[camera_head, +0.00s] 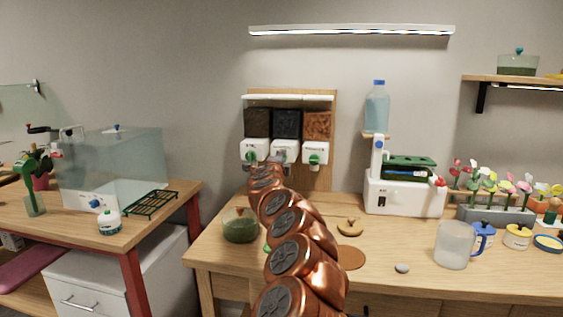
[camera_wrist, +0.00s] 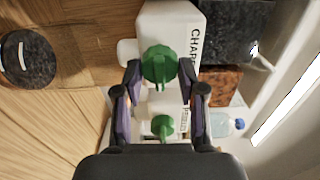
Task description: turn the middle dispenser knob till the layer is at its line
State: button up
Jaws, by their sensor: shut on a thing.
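Three dispensers hang on a wooden board, with dark brown, black and orange-brown fill. The middle dispenser (camera_head: 287,124) holds the black fill; its white body in the wrist view (camera_wrist: 160,22) reads "CHAR". My gripper (camera_wrist: 160,70) has a finger on each side of its green knob (camera_wrist: 160,66) and is shut on it. In the head view my copper arm hides the gripper and this knob. A round vessel with dark, grainy content (camera_wrist: 28,60) shows at the left of the wrist view. I cannot make out a layer line on it.
The right dispenser's green knob (camera_wrist: 162,126) sits close beside my fingers. A glass bowl with green content (camera_head: 240,228) stands left of my arm. A wooden disc (camera_head: 349,227), a grey stone (camera_head: 402,268) and a frosted mug (camera_head: 453,245) are to the right.

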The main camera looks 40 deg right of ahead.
jog(key=o, duration=1.1)
jog(key=shift+s+a, duration=0.1)
jog(key=shift+v, duration=5.9)
jog(key=shift+r, duration=0.1)
